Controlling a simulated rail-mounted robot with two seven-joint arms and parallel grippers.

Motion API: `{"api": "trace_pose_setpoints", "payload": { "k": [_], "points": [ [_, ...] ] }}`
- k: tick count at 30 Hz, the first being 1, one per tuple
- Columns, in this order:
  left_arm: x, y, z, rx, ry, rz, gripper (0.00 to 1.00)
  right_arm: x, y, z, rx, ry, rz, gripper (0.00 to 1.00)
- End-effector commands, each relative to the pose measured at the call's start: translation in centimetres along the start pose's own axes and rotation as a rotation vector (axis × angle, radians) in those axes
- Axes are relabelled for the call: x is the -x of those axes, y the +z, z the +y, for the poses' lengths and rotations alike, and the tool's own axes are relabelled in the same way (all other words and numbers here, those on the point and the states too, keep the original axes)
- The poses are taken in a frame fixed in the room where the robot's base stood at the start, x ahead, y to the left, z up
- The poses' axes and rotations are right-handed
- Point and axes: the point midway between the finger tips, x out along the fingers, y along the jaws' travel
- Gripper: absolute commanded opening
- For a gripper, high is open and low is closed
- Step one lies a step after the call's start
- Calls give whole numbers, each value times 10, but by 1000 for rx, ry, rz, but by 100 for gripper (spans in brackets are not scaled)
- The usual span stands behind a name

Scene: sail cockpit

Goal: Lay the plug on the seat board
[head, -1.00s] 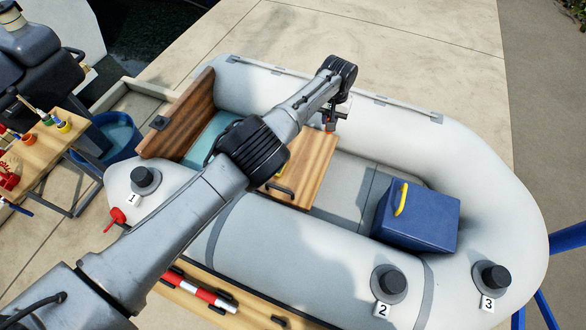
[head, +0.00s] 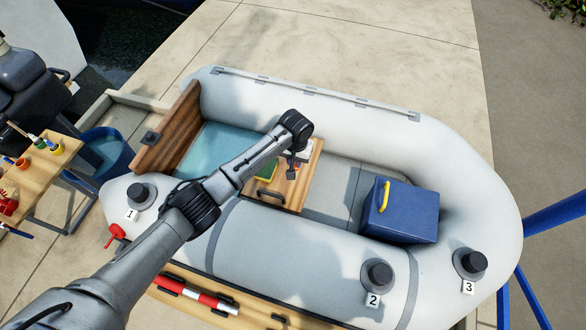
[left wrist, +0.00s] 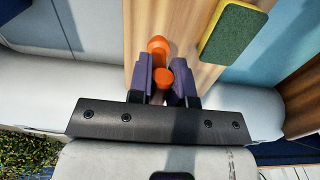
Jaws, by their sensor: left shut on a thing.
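The seat board (head: 296,195) is a wooden plank across the grey inflatable boat, with a dark handle near its front end. My left gripper (head: 291,173) is over the board in the head view. In the left wrist view, its fingers (left wrist: 168,85) are shut on the orange plug (left wrist: 163,77), with the board (left wrist: 180,35) behind it. A second rounded orange part (left wrist: 158,45) shows just beyond; I cannot tell if the plug touches the wood. The arm hides part of the board in the head view. My right gripper is not in view.
A green and yellow sponge (left wrist: 234,33) lies on the board beside the plug. A blue box (head: 405,214) with a yellow handle stands to the right in the boat. Numbered black valves (head: 380,273) sit on the near tube. Water (head: 222,150) shows left of the board.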

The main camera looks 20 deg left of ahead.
Motion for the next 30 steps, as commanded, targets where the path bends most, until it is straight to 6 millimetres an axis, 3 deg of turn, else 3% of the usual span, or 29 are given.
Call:
{"api": "trace_pose_setpoints", "payload": {
  "k": [10, 19, 30],
  "points": [
    [-13, 13, -4, 0, -1, 0, 0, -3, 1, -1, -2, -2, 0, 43],
    [-48, 13, -3, 1, -1, 1, 0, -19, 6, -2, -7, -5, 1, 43],
    [-49, 13, -3, 0, 0, 1, 0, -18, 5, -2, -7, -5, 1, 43]
  ]
}}
